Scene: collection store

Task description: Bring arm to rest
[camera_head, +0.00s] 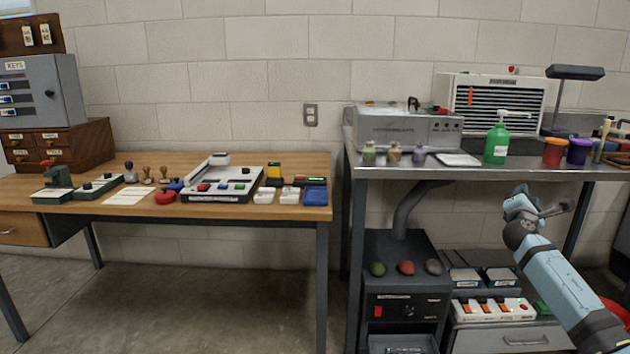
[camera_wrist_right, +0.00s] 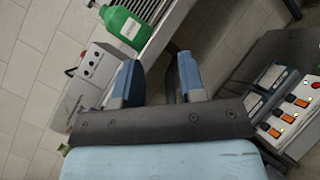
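My right arm, pale blue with dark joints, comes in from the lower right in the head view. Its gripper (camera_head: 543,202) is raised in front of the steel bench's front edge, near the green pump bottle (camera_head: 496,143). In the right wrist view the two blue-grey fingers of the gripper (camera_wrist_right: 158,72) stand apart with nothing between them. The green bottle (camera_wrist_right: 124,27) shows beyond the fingers there. My left arm and gripper are not in view.
The steel bench (camera_head: 480,172) carries jars, cups and a vented unit. Below it stand a dark cabinet (camera_head: 400,280) and a switch box (camera_head: 492,309). A wooden desk (camera_head: 90,208) with stamps and trays stands left. Floor (camera_head: 210,300) in front of the desk is clear.

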